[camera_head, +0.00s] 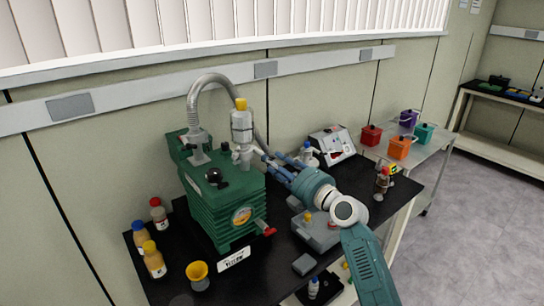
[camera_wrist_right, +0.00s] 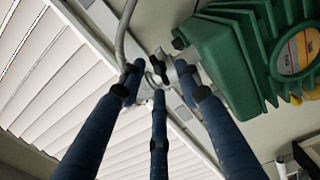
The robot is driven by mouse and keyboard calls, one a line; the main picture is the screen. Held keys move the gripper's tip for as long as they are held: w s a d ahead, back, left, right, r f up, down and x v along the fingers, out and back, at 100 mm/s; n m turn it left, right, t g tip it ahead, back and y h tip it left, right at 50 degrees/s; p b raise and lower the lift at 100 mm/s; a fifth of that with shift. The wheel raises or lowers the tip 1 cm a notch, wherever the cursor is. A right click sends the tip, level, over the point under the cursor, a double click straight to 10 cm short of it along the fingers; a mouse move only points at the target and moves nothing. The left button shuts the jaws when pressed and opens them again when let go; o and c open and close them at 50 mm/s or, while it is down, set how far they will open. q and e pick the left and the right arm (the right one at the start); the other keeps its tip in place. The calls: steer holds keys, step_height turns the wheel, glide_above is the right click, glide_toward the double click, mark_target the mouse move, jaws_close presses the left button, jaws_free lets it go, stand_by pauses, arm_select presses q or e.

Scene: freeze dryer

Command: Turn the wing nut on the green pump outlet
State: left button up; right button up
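The green pump (camera_head: 222,205) stands on the black bench top. A grey upright outlet piece with a yellow cap (camera_head: 241,104) rises from its right rear. A small metal clamp at the outlet's foot (camera_head: 244,156) is partly visible; the wing nut is too small to make out clearly there. In the right wrist view a small metal fitting (camera_wrist_right: 158,66), apparently the wing nut, sits beyond the fingertips. My right gripper (camera_head: 264,158) reaches in from the right, close to the outlet. Its three blue fingers (camera_wrist_right: 158,82) are spread apart around the fitting; contact cannot be told. My left gripper is out of view.
A grey hose (camera_head: 205,80) arches over the pump. Bottles (camera_head: 154,262) and a yellow funnel (camera_head: 198,272) stand at the left. A grey device (camera_head: 318,232) is below my right arm, and a white instrument (camera_head: 333,145) stands behind it. Colored boxes (camera_head: 400,147) sit on a side cart.

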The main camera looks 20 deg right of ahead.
steer(key=shift+x, duration=0.9)
steer(key=shift+c, duration=0.6)
steer(key=shift+f, duration=0.1)
jaws_close()
